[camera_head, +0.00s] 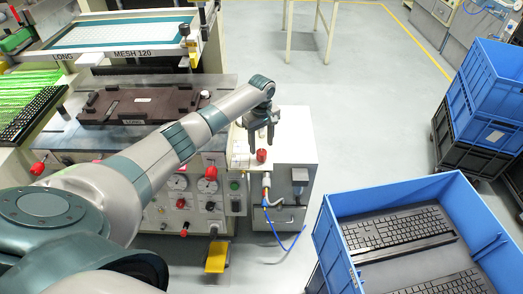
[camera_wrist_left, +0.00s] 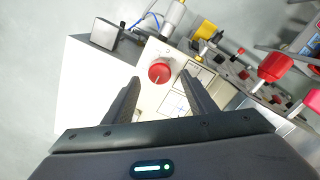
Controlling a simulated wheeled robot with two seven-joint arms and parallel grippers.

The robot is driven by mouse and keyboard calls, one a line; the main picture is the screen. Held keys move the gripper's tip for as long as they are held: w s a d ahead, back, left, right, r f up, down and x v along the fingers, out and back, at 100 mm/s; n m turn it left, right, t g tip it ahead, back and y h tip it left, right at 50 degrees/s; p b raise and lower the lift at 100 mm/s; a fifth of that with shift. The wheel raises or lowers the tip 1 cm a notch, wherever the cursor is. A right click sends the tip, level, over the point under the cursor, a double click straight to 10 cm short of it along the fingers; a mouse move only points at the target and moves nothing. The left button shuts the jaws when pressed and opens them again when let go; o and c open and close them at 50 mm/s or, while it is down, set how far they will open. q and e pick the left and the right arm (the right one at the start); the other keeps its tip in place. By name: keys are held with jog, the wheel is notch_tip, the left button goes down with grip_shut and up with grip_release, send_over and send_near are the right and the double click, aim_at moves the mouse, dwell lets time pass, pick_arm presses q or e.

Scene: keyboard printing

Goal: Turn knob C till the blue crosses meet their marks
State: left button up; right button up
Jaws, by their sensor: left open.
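A red knob (camera_head: 261,155) stands on the pale top of the small cabinet beside the printing machine; it also shows in the wrist view (camera_wrist_left: 160,71). No letter on it can be read. My left gripper (camera_head: 261,146) is just above the knob, pointing down. In the wrist view its two fingers (camera_wrist_left: 161,80) are spread, with the knob seen between and just beyond the tips; contact cannot be told. Small white panels with thin lines (camera_wrist_left: 174,104) lie beside the knob, partly behind a finger; blue crosses and marks cannot be made out. My right gripper is not in view.
A dark fixture (camera_head: 140,104) lies on the machine bed under a raised screen frame (camera_head: 120,34). Red knobs and gauges line the machine front. A blue hose (camera_head: 285,243) hangs from the cabinet. A blue crate (camera_head: 330,236) with keyboards stands right; clear floor lies behind it.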

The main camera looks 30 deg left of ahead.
aim_at(261, 152)
pick_arm(q)
jog(key=shift+f, duration=2.5)
jog(key=c, duration=1)
jog(key=shift+c, duration=0.2)
